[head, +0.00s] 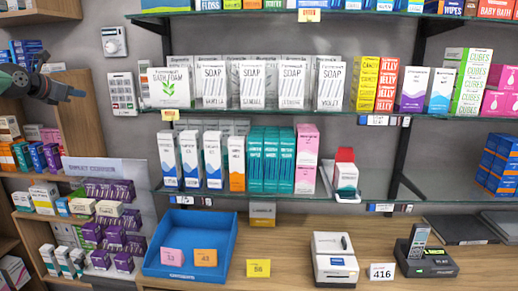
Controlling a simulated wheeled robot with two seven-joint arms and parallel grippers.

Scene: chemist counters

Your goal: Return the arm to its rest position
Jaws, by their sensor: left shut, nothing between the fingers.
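My left arm comes in at the upper left edge of the head view. Its gripper (74,92) is dark, shut and empty. It shows in front of the left shelves and the grey wall, to the left of the wall keypad, and it holds nothing. My right arm and gripper are not in view.
Glass shelves (270,196) with rows of boxes fill the middle. On the wooden counter (285,262) stand a blue tray (222,240) with number cards, a white printer-like device (334,258) and a phone on a dark base (424,262). Side shelves with boxes stand at left.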

